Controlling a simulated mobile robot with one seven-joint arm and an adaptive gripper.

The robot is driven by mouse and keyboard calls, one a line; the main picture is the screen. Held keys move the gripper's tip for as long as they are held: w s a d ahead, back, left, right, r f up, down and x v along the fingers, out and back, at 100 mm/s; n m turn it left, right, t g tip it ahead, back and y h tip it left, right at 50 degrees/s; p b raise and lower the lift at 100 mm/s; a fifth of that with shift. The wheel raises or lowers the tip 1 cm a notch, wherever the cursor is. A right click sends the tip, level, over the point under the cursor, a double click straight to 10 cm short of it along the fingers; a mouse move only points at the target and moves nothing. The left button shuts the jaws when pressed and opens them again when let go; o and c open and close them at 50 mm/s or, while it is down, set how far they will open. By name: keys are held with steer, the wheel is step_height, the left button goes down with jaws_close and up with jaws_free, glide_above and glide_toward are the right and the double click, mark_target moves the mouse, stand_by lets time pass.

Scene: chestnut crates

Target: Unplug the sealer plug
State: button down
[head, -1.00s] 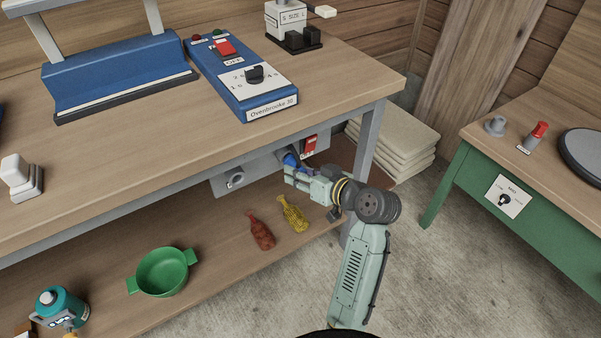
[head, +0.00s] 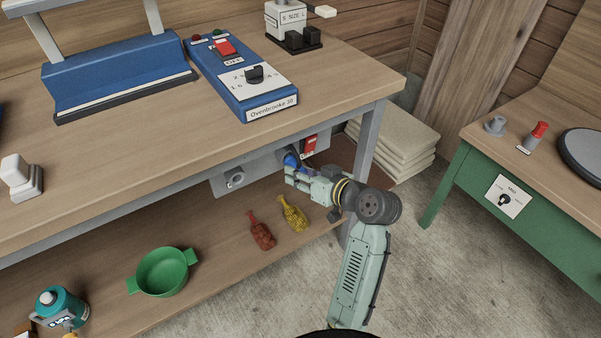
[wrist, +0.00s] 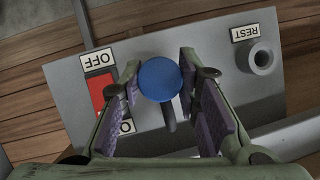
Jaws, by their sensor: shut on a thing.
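The blue round plug (wrist: 160,80) is between the fingertips of my gripper (wrist: 161,72) in the wrist view, with a dark cable hanging below it. My gripper is shut on it, one purple-padded finger on each side. In the head view the plug (head: 291,159) shows at the grey panel under the bench top, with my gripper (head: 292,172) against it. The plug hides what is behind it, so I cannot tell how deep it sits in a socket. The grey panel (wrist: 210,40) carries an empty round socket (wrist: 261,57) labelled REST.
A red switch (wrist: 97,92) marked OFF and ON is close beside my finger. The bench edge (head: 330,113) is above my gripper. A red bottle (head: 262,232), a yellow bottle (head: 293,214) and a green pot (head: 163,272) stand on the lower shelf. Floor is free at right.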

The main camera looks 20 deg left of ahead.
steer(key=shift+s+d, duration=0.35)
steer(key=shift+d, duration=0.05)
steer(key=c, duration=1.7)
jaws_free()
jaws_close()
steer(key=shift+d, duration=0.1)
steer(key=shift+s+d, duration=1.05)
steer(key=shift+d, duration=0.2)
steer(key=shift+r+p, duration=0.1)
steer(key=shift+p, duration=0.3)
